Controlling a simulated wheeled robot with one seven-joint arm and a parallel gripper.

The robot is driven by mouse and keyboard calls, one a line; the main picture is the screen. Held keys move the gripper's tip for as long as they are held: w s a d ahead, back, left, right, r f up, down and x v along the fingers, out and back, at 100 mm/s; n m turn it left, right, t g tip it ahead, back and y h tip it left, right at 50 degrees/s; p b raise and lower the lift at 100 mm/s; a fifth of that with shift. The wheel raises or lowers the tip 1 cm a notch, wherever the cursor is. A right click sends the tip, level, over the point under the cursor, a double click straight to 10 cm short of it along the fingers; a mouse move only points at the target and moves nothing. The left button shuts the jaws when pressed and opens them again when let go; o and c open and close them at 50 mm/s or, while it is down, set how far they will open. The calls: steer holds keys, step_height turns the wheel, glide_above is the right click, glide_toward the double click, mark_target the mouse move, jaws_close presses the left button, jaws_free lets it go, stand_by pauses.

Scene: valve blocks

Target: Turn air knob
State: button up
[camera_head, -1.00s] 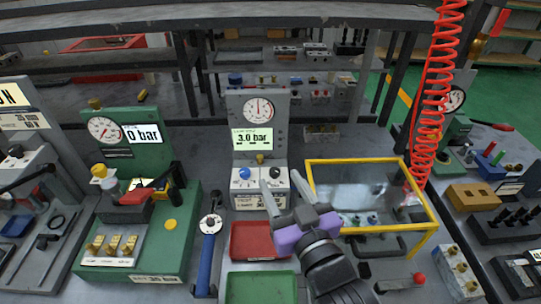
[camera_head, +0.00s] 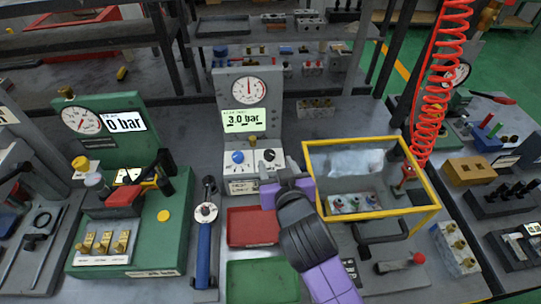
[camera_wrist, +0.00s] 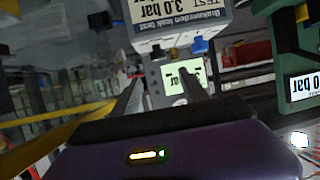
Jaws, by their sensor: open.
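A grey test unit (camera_head: 246,108) stands upright in the middle of the bench, with a round gauge (camera_head: 249,90) and a green display (camera_head: 246,120) reading 3.0 bar. On its lower panel are a blue knob (camera_head: 237,157) and a black knob (camera_head: 269,156). I cannot read which one is labelled air. My purple and black gripper (camera_head: 278,171) is open, its fingers just in front of and below the black knob; contact is not clear. In the wrist view, the fingers (camera_wrist: 160,92) are apart and the display (camera_wrist: 183,77) shows upside down beyond them.
A yellow-framed clear box (camera_head: 420,208) stands close to the right of my gripper. A red tray (camera_head: 250,228) and a green tray (camera_head: 262,281) lie in front of the unit. A blue-handled tool (camera_head: 204,250) and a green valve station (camera_head: 130,235) stand to the left. A red coiled hose (camera_head: 440,75) hangs at right.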

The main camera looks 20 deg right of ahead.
mark_target(270, 155)
steer(key=x, duration=0.5)
steer(key=f+p+x, duration=0.1)
steer(key=x, duration=0.2)
steer(key=shift+s+f, duration=0.1)
steer(key=shift+s, duration=0.15)
jaws_close()
